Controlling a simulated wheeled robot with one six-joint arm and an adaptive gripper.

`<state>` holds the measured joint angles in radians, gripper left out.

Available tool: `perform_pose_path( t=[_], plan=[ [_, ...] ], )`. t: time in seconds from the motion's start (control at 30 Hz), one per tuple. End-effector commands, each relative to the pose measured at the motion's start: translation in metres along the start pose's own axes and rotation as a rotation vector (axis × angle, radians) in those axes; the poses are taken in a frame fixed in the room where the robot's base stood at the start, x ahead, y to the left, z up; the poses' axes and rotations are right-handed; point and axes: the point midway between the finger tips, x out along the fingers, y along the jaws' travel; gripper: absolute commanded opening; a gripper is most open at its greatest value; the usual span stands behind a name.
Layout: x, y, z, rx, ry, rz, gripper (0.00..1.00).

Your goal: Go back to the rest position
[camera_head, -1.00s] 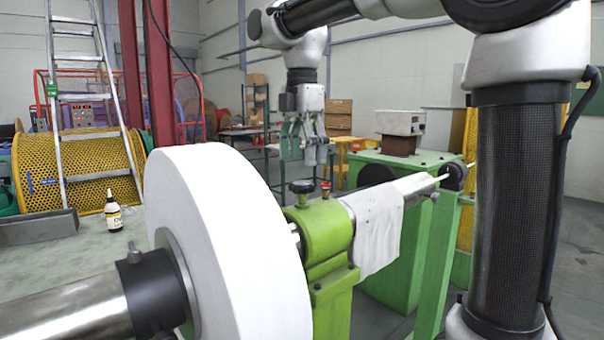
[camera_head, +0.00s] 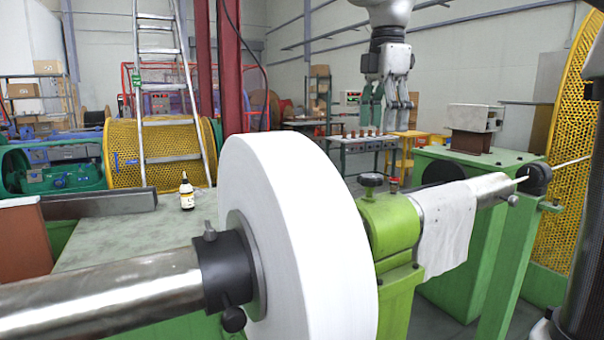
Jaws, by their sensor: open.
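My gripper (camera_head: 388,122) hangs from my arm in the upper right of the head view, fingers pointing down. Its fingers are apart and nothing is between them. In the picture it shows above the green machine stand (camera_head: 400,225) and the cloth, clear of both. The rest of my arm is mostly out of the frame.
A large white roll (camera_head: 300,230) sits on a steel shaft (camera_head: 100,300) in front. A white cloth (camera_head: 445,230) drapes over the tube at right. A small bottle (camera_head: 187,191) stands on the bench (camera_head: 130,235). A ladder (camera_head: 165,90) leans at the back left.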

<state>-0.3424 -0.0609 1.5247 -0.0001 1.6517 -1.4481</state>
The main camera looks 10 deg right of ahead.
Motion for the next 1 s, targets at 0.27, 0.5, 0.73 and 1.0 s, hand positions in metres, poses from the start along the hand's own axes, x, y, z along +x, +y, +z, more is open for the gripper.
perform_pose_path(
  t=[0.27,0.5,0.73,1.0],
  plan=[
    [0.08,-0.12,0.066,0.93,0.072,0.18,0.68],
    [0.168,-0.203,0.088,1.602,0.201,0.296,0.68],
    [0.193,-0.221,0.091,1.777,0.248,0.321,0.68],
    [0.192,-0.221,0.091,1.774,0.246,0.319,0.68]
  ],
)
